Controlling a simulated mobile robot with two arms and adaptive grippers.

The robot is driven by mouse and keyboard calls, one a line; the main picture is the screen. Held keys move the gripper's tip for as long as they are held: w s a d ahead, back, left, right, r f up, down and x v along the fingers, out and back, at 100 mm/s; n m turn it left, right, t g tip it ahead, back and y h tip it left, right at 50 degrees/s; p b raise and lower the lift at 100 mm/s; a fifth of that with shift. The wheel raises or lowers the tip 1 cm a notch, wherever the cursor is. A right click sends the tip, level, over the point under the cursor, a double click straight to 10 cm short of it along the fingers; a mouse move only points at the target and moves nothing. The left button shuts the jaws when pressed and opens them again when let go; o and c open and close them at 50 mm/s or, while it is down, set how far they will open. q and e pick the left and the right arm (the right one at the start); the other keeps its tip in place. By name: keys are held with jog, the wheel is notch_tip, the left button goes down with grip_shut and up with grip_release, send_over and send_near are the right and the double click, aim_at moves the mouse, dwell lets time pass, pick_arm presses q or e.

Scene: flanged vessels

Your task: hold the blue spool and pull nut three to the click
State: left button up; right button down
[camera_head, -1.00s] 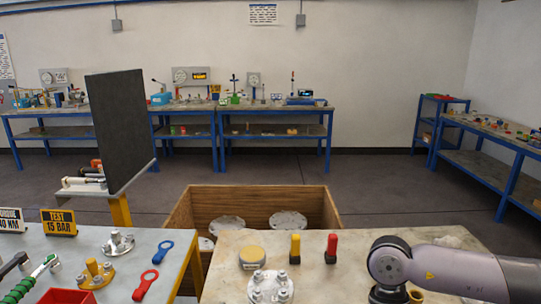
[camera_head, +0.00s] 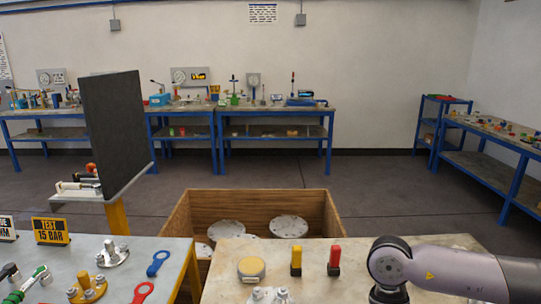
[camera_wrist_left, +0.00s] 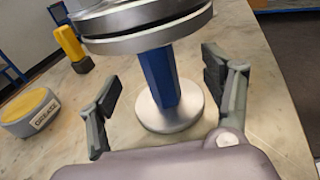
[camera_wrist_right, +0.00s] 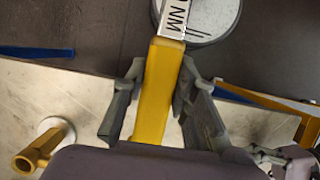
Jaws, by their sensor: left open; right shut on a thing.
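The blue spool (camera_wrist_left: 158,78) stands upright on a round grey foot, with thick grey flange discs (camera_wrist_left: 145,22) above it, in the left wrist view. My left gripper (camera_wrist_left: 162,82) is open, one finger on each side of the blue column, with gaps. In the head view, a flange top with nuts (camera_head: 268,296) is cut off at the bottom edge; nut three cannot be told apart. In the right wrist view, my right gripper (camera_wrist_right: 162,72) is shut on a yellow wrench (camera_wrist_right: 155,95) with an NM label. The wrench's far end is out of frame.
A grease tin (camera_head: 251,268), a yellow marker (camera_head: 296,260) and a red marker (camera_head: 334,260) stand on the near bench. Behind it is a wooden crate (camera_head: 180,215) with flange discs.

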pick_arm(q)
jog(key=shift+x, duration=0.9)
jog(key=c, duration=1.6)
